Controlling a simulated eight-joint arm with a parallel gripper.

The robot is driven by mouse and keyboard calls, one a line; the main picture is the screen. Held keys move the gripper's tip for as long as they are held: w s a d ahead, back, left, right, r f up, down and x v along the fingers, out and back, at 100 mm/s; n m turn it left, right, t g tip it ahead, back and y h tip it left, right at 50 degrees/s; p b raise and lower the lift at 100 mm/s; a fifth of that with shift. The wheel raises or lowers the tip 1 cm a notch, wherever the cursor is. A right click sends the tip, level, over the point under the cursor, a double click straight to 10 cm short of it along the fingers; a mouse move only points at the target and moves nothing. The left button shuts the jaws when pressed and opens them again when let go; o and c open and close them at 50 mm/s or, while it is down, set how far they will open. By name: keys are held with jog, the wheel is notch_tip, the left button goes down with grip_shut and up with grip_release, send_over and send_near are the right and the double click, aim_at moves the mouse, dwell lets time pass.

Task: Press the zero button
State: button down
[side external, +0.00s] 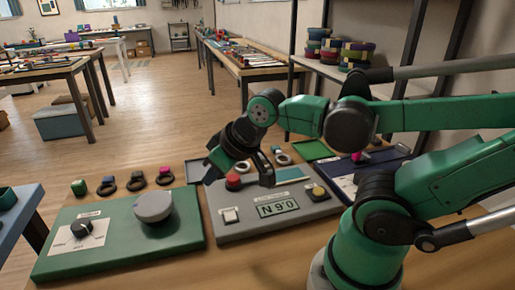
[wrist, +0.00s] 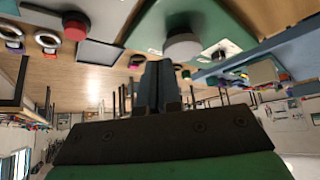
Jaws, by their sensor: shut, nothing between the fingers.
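A grey panel (side external: 290,226) lies on the table in the side view. It carries a red button (side external: 233,181), a white square button (side external: 230,215), a yellow button (side external: 318,191) and a display plate (side external: 278,209) with characters on it. I cannot read which button is the zero button. My gripper (side external: 212,173) is above the back left of this panel, close to the red button, with no contact that I can make out. In the wrist view its two fingers (wrist: 158,66) are together and empty. The red button shows there too (wrist: 75,26).
A green panel (side external: 115,252) with a grey round knob (side external: 153,207) and a black dial (side external: 89,228) lies to the left. A blue panel (side external: 350,185) with a pink knob lies behind right. Several rings and small blocks stand behind the panels. The wooden table front is clear.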

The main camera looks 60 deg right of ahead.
aim_at(233, 215)
dwell(0.6)
jog(key=d+m+y, duration=0.1)
jog(key=m, duration=0.6)
jog(key=d+m+y, duration=0.1)
jog(key=m, duration=0.6)
jog(key=d+m+y, duration=0.1)
jog(key=d+m, duration=0.1)
jog(key=m, duration=0.6)
jog(key=shift+s+f, duration=0.15)
jog(key=shift+s, duration=0.15)
jog(key=shift+f, duration=0.1)
jog(key=shift+f, duration=4.25)
jog(key=shift+r, duration=0.1)
jog(key=shift+r, duration=2.4)
